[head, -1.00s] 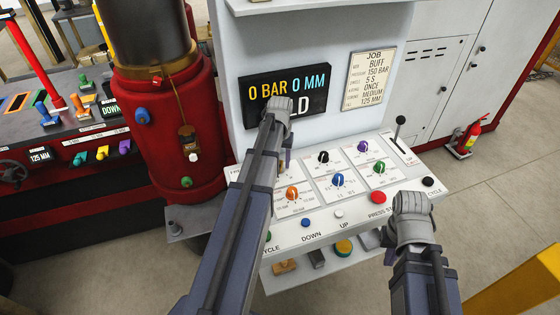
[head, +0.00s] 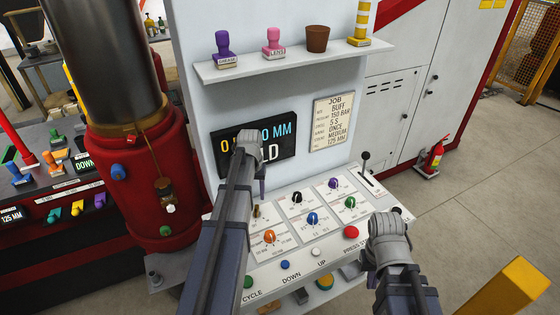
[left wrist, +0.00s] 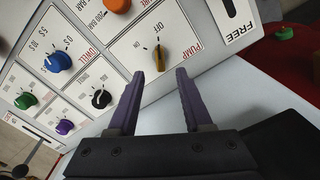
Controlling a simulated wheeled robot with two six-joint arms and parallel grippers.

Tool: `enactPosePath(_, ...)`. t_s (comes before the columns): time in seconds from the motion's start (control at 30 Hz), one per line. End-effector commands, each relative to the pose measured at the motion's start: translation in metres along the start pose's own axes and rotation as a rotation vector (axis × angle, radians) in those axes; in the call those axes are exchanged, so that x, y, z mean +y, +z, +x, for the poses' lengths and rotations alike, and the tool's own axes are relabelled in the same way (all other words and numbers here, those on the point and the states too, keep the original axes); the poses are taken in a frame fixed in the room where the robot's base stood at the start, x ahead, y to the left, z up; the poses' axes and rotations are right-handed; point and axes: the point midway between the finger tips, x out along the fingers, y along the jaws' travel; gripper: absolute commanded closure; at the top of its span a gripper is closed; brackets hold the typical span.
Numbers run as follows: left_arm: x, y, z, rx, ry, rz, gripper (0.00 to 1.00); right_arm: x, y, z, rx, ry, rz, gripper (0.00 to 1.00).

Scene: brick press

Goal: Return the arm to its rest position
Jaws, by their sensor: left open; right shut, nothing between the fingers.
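My left gripper (head: 261,190) is in front of the white control panel (head: 330,252), and its wrist covers part of the black display (head: 282,145). In the left wrist view its two purple fingers (left wrist: 160,73) are spread, with nothing held. The yellow PUMP knob (left wrist: 160,60) shows just beyond the gap between the fingertips, seemingly apart from them. In the head view that knob (head: 257,211) is just below the gripper. My right gripper (head: 388,240) is over the panel's right end, near the red press button (head: 351,233); its fingers are hidden behind the wrist.
The panel carries several coloured knobs, buttons and a black lever (head: 365,158). A shelf (head: 290,66) above holds stamps and a brown cup (head: 317,38). A red press cylinder (head: 135,185) stands left. A fire extinguisher (head: 433,158) stands on open floor at right.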

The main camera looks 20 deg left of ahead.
Motion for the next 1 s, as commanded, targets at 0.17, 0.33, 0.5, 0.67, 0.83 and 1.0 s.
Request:
enactPosePath(0.17,0.005,0.003,0.002,-0.001,-0.001,0.009,0.50,0.000,0.000,0.002,0.000,0.000,0.000,1.00)
enactPosePath(0.33,0.061,0.038,0.018,-0.009,-0.014,0.114,0.50,-0.002,-0.001,0.018,0.000,0.000,-0.001,1.00)
enactPosePath(0.5,0.143,0.108,0.042,-0.020,-0.045,0.303,0.50,-0.004,-0.002,0.042,0.000,0.001,-0.003,1.00)
enactPosePath(0.67,0.196,0.176,0.060,-0.025,-0.075,0.468,0.50,-0.005,-0.004,0.060,0.000,0.001,-0.005,1.00)
enactPosePath(0.83,0.225,0.227,0.072,-0.025,-0.098,0.591,0.50,-0.007,-0.004,0.072,0.000,0.002,-0.007,1.00)
enactPosePath(1.0,0.235,0.251,0.076,-0.025,-0.110,0.649,0.50,-0.007,-0.004,0.077,0.000,0.002,-0.007,1.00)
